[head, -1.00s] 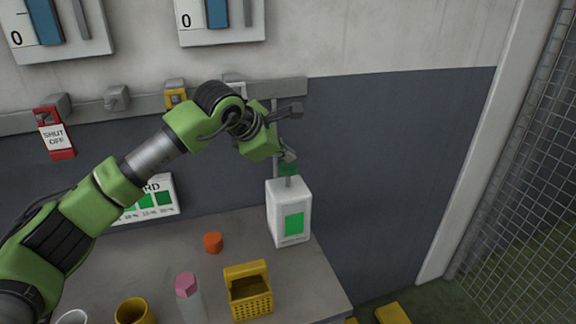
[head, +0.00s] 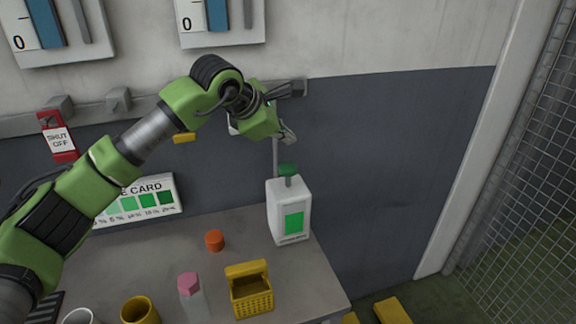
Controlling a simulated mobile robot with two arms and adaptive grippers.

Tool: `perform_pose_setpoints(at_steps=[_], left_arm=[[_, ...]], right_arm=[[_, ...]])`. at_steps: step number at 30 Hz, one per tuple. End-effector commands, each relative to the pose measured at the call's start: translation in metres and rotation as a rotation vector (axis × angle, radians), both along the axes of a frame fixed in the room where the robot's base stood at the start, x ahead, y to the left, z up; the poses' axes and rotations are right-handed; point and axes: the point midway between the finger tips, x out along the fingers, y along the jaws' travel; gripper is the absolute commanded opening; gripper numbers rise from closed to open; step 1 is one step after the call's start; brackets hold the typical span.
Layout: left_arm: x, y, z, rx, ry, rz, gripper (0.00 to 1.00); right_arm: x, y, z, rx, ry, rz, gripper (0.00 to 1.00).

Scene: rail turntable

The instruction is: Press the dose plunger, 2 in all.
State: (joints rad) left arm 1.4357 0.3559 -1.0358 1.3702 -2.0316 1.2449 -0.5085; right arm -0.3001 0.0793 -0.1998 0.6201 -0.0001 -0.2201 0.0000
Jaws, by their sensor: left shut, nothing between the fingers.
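The dose plunger (head: 288,170) is a green cap on a short grey stem. It tops a white dispenser bottle (head: 282,196) with a green label, upright at the back right of the grey bench. My left gripper (head: 290,138) is shut and empty, above the plunger with a visible gap between them. Its green wrist comes in from the left. My right gripper is not in view.
The bench (head: 235,222) also holds an orange cap (head: 214,240), a pink-topped bottle (head: 189,284), a yellow basket (head: 251,297), a yellow cup (head: 140,310) and a green-squared card (head: 146,203). A wall rail with a red shut-off tag (head: 59,140) runs behind.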

Motion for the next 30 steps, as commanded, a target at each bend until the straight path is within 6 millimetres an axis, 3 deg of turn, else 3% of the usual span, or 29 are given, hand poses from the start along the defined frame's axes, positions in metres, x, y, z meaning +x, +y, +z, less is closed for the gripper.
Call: perform_pose_setpoints(at_steps=[8,12,30], left_arm=[[0.0000,-0.0002,-0.0002,0.000,0.000,0.000,0.00],[0.0000,-0.0001,-0.0002,0.000,0.000,0.000,0.00],[0.0000,-0.0001,-0.0001,0.000,0.000,0.000,0.00]], right_arm=[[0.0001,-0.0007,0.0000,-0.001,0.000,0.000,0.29],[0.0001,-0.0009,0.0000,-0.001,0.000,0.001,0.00],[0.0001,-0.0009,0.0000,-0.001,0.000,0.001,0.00]])
